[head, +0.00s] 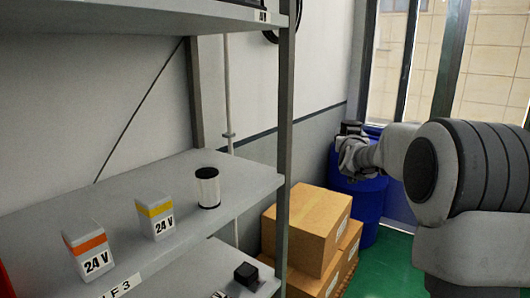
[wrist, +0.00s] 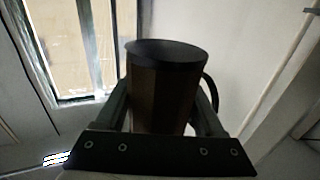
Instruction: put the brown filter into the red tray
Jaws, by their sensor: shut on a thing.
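The brown filter (wrist: 162,95), a cylinder with a black cap, stands between the two fingers of my gripper (wrist: 163,108) in the wrist view. My gripper is shut on it. In the head view my gripper (head: 352,146) is at the right, in front of the blue barrel, and a small dark part of what it holds shows at its top. A red edge (head: 4,284) shows at the far lower left of the head view; I cannot tell whether it is the red tray. No other part of a red tray is in view.
A grey shelf rack (head: 286,110) fills the left. Its middle board holds a white pleated filter (head: 207,188) with a black rim and two 24 V boxes (head: 155,217) (head: 88,249). Cardboard boxes (head: 305,228) and a blue barrel (head: 367,205) stand right of the rack. Green floor shows at lower right.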

